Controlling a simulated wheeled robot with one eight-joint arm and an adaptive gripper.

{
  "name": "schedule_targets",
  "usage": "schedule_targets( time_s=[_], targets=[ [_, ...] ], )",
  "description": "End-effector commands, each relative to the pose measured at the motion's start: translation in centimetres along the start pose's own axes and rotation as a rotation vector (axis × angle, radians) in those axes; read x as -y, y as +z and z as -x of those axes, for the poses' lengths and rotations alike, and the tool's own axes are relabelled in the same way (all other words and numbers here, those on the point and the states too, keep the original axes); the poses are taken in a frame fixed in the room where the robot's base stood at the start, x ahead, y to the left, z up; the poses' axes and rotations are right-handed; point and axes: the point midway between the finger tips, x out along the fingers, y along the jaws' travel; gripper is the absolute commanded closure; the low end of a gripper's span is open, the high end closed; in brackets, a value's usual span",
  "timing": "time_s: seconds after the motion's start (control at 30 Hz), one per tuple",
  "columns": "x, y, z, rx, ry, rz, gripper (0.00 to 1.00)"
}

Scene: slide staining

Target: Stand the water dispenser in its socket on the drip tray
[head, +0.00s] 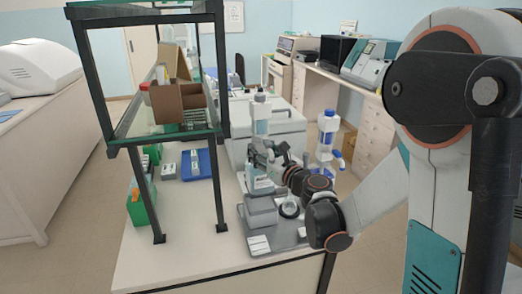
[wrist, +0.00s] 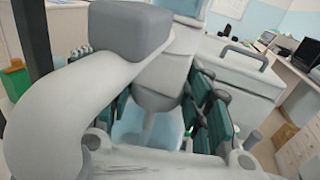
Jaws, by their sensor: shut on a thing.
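The water dispenser (head: 261,182) is a bottle with pale blue contents, a white label and a tall pump top with a grey cap. My gripper (head: 268,153) is shut around its middle and holds it roughly upright. In the wrist view the dark green fingers of my gripper (wrist: 172,108) close on both sides of the dispenser's grey-white body (wrist: 160,75), with pale blue below. The drip tray (head: 285,243) is a dark grey plate in front, with a round ring (head: 289,210) on it. The dispenser's base is behind a grey block; I cannot tell whether it touches anything.
The grey block (head: 262,211) and a white label card (head: 258,245) are at the tray's left. A glass-shelved rack (head: 150,120) rises at left, near a blue tray (head: 197,164).

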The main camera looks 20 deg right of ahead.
Motion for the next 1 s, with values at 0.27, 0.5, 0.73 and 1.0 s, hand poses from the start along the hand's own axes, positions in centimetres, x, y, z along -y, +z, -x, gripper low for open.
schedule_targets(
  time_s=[0.27, 0.5, 0.73, 1.0],
  targets=[
    [0.0, -2.5, 0.0, 0.000, 0.000, -0.001, 0.80],
    [0.0, -3.9, -0.1, 0.001, 0.000, -0.001, 0.80],
    [0.0, -4.2, -0.1, 0.001, 0.000, -0.001, 0.80],
    [0.0, -4.1, -0.1, 0.001, 0.000, -0.001, 0.80]
  ],
)
